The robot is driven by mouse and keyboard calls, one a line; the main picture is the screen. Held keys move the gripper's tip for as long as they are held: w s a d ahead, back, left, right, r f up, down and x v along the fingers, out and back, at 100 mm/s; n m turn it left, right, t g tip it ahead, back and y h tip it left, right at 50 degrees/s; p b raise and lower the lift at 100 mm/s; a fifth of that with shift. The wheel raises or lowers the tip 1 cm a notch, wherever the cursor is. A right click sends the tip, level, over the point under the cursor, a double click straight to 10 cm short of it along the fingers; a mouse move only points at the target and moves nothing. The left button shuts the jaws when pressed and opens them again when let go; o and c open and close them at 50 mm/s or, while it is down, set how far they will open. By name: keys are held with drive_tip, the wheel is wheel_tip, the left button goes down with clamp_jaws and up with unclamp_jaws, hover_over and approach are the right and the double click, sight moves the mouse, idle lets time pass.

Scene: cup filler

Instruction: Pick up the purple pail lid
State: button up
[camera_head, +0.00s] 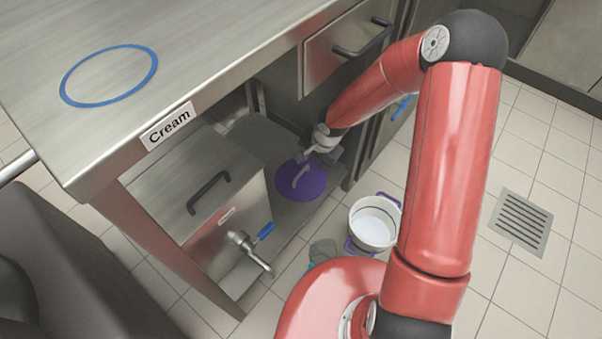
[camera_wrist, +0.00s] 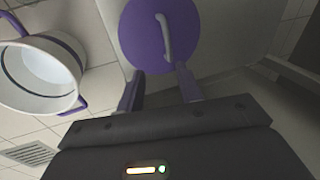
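The purple pail lid (camera_head: 309,184) is a round disc with a pale grey handle (camera_head: 300,176). It lies on the lower shelf under the steel counter, right of the cream dispenser. In the wrist view the lid (camera_wrist: 185,40) fills the top middle, with its handle (camera_wrist: 165,36) upright in the picture. My gripper (camera_head: 311,158) is beside the lid's far side in the head view, partly overlapping its edge. In the wrist view my gripper (camera_wrist: 160,80) has its two fingers apart with nothing between them, pointing toward the lid's edge and handle. Whether the fingers touch the lid cannot be told.
A white pail (camera_head: 372,226) with purple handles stands open on the tiled floor, right of the shelf. The cream dispenser (camera_head: 205,190) with a tap stands left of the lid. The counter (camera_head: 190,60) overhangs the shelf. A floor drain (camera_head: 520,222) is at the right.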

sight(301, 172)
drive_tip(key=shift+y, duration=0.3)
drive_tip(key=x, duration=0.3)
drive_tip(key=b+x, duration=0.1)
drive_tip(key=x, duration=0.3)
drive_tip(key=a+b+x, duration=0.1)
drive_tip(key=x, duration=0.2)
drive_tip(key=shift+w, duration=0.1)
drive_tip(key=shift+c, duration=0.4)
clamp_jaws()
